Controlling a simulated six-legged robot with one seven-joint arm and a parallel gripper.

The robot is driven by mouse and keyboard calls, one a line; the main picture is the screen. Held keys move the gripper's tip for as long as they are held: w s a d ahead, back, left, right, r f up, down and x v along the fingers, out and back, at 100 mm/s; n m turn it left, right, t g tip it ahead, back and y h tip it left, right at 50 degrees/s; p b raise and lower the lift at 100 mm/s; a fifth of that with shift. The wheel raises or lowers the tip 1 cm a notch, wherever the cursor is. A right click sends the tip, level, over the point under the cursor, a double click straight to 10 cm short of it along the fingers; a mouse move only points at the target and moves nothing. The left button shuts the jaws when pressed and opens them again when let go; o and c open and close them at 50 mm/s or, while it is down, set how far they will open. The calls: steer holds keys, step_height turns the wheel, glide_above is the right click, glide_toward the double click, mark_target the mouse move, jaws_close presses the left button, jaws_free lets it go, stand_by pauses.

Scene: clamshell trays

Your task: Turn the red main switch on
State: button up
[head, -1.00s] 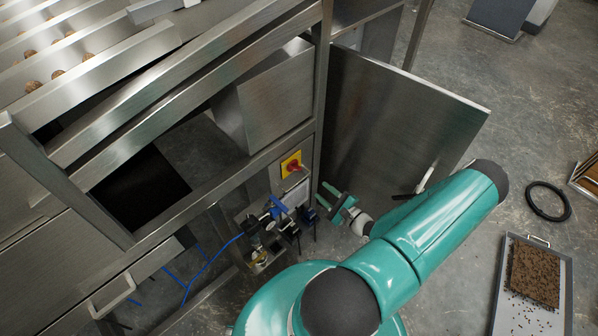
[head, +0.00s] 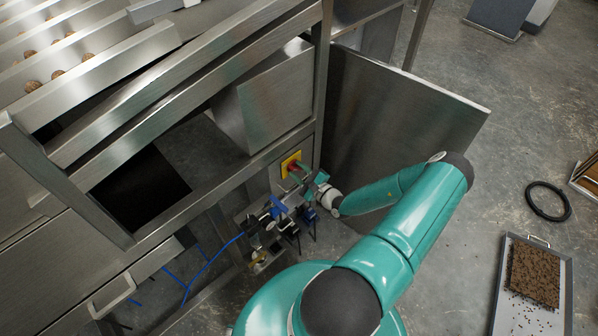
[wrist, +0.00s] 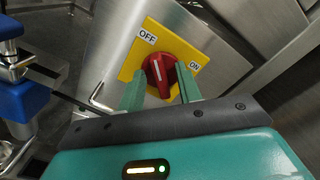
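The red main switch (wrist: 160,74) is a rotary knob on a yellow plate (wrist: 190,52) marked OFF and ON. The white line on the knob points up and slightly left, toward OFF. In the head view the yellow plate (head: 287,163) sits on the metal frame, and my gripper (head: 303,174) is right in front of it, covering part of the knob. In the wrist view my gripper (wrist: 161,88) has its two green fingers apart, one on each side of the knob. I cannot tell whether either finger touches it.
Blue and black fittings (head: 278,212) with a blue hose (head: 203,268) lie below the switch. An open metal door (head: 400,125) stands to the right of my gripper. A tray of brown crumbs (head: 504,300) and a black ring (head: 548,201) lie on the floor.

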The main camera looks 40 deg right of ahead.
steer(key=shift+c, duration=0.2)
jaws_close()
steer(key=shift+m, duration=0.3)
steer(key=m, duration=0.4)
steer(key=shift+d, duration=0.1)
steer(key=m, duration=0.4)
steer(key=shift+d+m, duration=0.1)
steer(key=shift+m, duration=0.2)
steer(key=m, duration=0.4)
steer(key=shift+d+m, duration=0.15)
steer(key=shift+m, duration=2.25)
